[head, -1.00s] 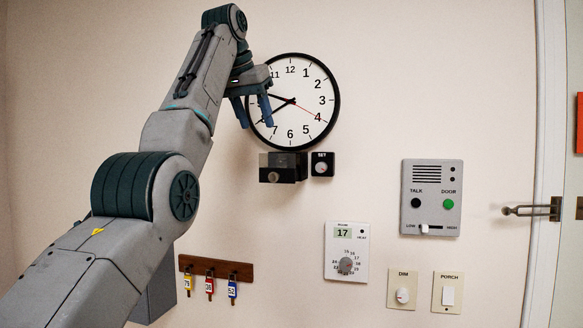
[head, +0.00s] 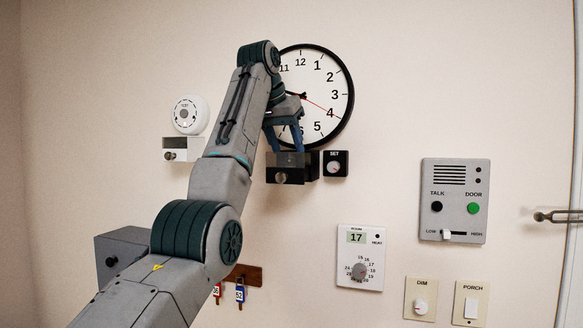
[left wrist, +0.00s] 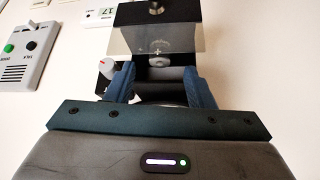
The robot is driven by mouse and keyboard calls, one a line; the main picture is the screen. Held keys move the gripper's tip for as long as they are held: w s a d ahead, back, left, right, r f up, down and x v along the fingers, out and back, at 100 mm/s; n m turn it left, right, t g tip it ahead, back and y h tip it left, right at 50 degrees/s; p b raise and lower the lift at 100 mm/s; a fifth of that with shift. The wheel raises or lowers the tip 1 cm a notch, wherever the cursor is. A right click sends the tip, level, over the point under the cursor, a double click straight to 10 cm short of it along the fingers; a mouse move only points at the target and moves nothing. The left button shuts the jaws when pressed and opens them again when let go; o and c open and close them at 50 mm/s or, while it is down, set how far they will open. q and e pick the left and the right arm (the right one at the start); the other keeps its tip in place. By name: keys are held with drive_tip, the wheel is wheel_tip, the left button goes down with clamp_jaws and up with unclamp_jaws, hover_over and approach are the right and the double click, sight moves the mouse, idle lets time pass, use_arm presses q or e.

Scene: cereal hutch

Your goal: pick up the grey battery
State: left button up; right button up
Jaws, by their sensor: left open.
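The black battery box (head: 306,167) is on the wall below the clock, with a knob (head: 281,178) on its front. The left wrist view shows a see-through panel (left wrist: 128,42) of the box. What looks like the grey battery (left wrist: 160,61) shows there as a small round grey end near a plus mark; the rest of it is hidden. In the head view I cannot make out the battery. My left gripper (head: 287,148) is open just above the box, its blue fingers (left wrist: 158,82) spread either side of the battery's line. No contact is visible. My right gripper is out of view.
The clock (head: 335,75) is behind my left gripper. A SET dial (head: 335,164) is right of the box. A detector (head: 190,114) over a small white box (head: 172,155), a grey box (head: 122,250) and a key rack (head: 248,273) are left. A thermostat (head: 360,258) and intercom (head: 454,200) are right.

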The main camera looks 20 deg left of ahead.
use_arm(q)
drive_tip(key=shift+w+d+f, duration=0.15)
drive_tip(key=shift+w+f, duration=0.1)
drive_tip(key=shift+f, duration=0.2)
drive_tip(key=shift+w+f+p, duration=0.2)
drive_tip(key=shift+f+p, duration=0.1)
drive_tip(key=shift+p, duration=0.15)
drive_tip(key=shift+w+f, duration=0.2)
drive_tip(key=shift+f, duration=0.25)
drive_tip(key=shift+s, duration=0.1)
drive_tip(key=c, duration=0.9)
clamp_jaws()
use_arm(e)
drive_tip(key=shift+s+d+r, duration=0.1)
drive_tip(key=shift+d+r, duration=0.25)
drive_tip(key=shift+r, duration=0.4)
use_arm(q)
drive_tip(key=shift+r, duration=0.1)
